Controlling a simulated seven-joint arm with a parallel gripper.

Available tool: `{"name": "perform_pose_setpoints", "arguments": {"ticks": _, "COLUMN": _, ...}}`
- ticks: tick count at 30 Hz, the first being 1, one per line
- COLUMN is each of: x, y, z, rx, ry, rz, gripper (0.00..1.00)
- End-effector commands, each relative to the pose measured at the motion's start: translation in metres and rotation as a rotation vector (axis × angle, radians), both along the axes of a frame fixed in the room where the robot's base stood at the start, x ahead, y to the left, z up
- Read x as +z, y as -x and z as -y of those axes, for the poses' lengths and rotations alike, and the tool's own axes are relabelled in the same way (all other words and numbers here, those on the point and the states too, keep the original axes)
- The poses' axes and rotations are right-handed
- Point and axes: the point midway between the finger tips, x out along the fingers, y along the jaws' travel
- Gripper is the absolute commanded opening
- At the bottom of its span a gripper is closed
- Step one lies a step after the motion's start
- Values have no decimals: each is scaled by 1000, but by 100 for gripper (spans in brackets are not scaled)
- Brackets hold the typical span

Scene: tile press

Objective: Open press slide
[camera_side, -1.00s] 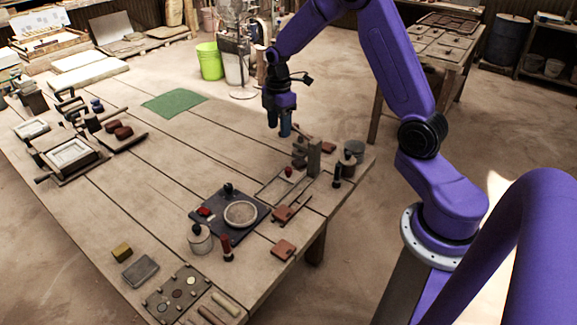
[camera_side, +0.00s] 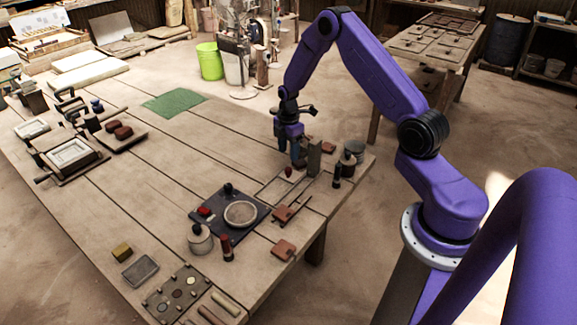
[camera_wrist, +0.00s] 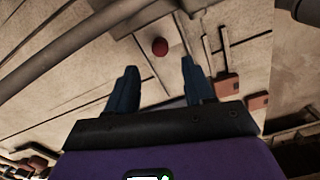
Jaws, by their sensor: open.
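The press (camera_side: 314,157) stands near the table's right edge, with an upright grey block and thin rails at its front left. A red round knob (camera_side: 288,171) sits by the rails; I take it as the slide's handle but cannot be sure. In the wrist view the red knob (camera_wrist: 160,46) shows just beyond the fingertips, between their lines. My gripper (camera_side: 299,162) is low beside the press, just behind the knob, fingers pointing down. In the wrist view my gripper (camera_wrist: 160,65) has its blue fingers apart with nothing between them. The slide itself is partly hidden.
A dark board with a round dish (camera_side: 241,214) lies left of the rails. A dark-handled tool (camera_side: 337,176) and a grey pot (camera_side: 354,150) stand right of the press. Terracotta tiles (camera_side: 284,250) lie at the front. The table's middle is clear.

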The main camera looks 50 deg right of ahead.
Motion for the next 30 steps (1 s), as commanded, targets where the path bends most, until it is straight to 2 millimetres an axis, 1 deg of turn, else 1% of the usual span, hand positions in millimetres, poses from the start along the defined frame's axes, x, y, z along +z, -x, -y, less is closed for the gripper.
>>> {"name": "perform_pose_setpoints", "arguments": {"ticks": 1, "x": -10, "y": 1, "z": 0, "rx": 0, "ry": -1, "rz": -5, "gripper": 52}}
{"name": "perform_pose_setpoints", "arguments": {"ticks": 6, "x": -38, "y": 1, "z": 0, "rx": -1, "ry": -1, "rz": -3, "gripper": 52}}
{"name": "perform_pose_setpoints", "arguments": {"ticks": 12, "x": -61, "y": 0, "z": 0, "rx": -1, "ry": 0, "rz": -1, "gripper": 52}}
{"name": "perform_pose_setpoints", "arguments": {"ticks": 18, "x": -70, "y": 0, "z": 0, "rx": -1, "ry": 0, "rz": -1, "gripper": 52}}
{"name": "perform_pose_setpoints", "arguments": {"ticks": 26, "x": -70, "y": 0, "z": 0, "rx": -1, "ry": 0, "rz": 0, "gripper": 52}}
{"name": "perform_pose_setpoints", "arguments": {"ticks": 29, "x": -70, "y": 0, "z": 0, "rx": -1, "ry": 0, "rz": 0, "gripper": 23}}
{"name": "perform_pose_setpoints", "arguments": {"ticks": 30, "x": -70, "y": 0, "z": 0, "rx": -1, "ry": 0, "rz": 0, "gripper": 10}}
